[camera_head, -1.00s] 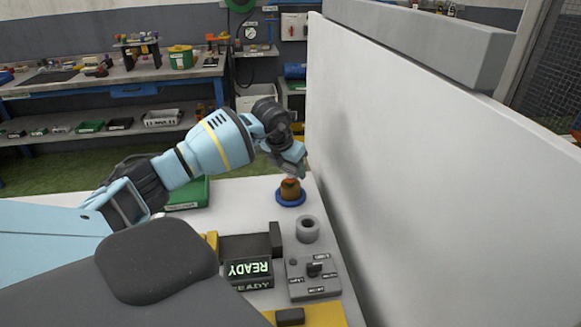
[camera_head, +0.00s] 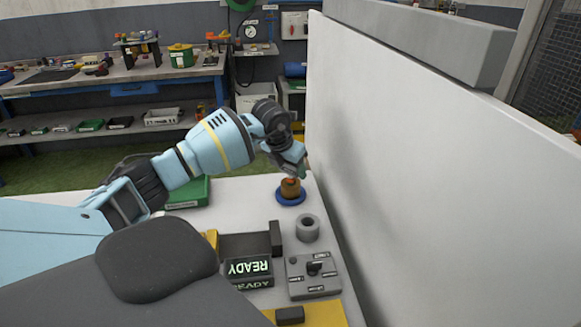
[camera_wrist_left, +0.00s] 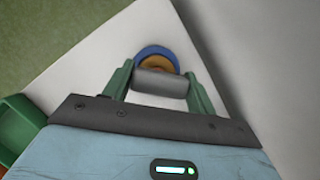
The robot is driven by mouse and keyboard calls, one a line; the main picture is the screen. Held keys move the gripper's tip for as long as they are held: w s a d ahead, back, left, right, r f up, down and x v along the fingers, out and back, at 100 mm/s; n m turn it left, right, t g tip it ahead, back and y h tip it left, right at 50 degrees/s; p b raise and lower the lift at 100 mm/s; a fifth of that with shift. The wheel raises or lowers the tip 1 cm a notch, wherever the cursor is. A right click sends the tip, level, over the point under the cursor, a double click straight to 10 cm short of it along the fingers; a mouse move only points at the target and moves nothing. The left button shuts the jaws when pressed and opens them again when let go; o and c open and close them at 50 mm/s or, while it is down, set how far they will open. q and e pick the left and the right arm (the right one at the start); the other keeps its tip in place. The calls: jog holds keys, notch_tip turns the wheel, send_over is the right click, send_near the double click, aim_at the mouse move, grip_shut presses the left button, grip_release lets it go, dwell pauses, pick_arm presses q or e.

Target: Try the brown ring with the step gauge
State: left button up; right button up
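The brown ring (camera_head: 290,190) sits on a blue round base (camera_head: 290,199) near the far right end of the white table, with a small orange spot at its top. My left gripper (camera_head: 296,172) is right above it, pointing down. In the left wrist view the green fingers (camera_wrist_left: 160,84) are closed on the two ends of a grey cylinder (camera_wrist_left: 160,84), which looks like part of the step gauge. The cylinder hides part of the brown ring (camera_wrist_left: 156,63) and the blue base (camera_wrist_left: 140,53). I cannot tell whether the gauge is inside the ring. My right gripper is not in view.
A grey hollow cylinder (camera_head: 307,228) and a grey panel with a black knob (camera_head: 314,277) stand nearer. A READY display (camera_head: 249,268) is left of the panel. A green tray (camera_head: 190,193) lies at the back left. A tall white wall (camera_head: 430,180) borders the table closely on the right.

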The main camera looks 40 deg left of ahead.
pick_arm(q)
jog(key=o, duration=0.5)
jog(key=shift+c, duration=0.2)
jog(key=v, duration=0.7)
jog(key=shift+r, duration=0.4)
jog(key=shift+s+f, duration=0.1)
jog(key=shift+s, duration=0.1)
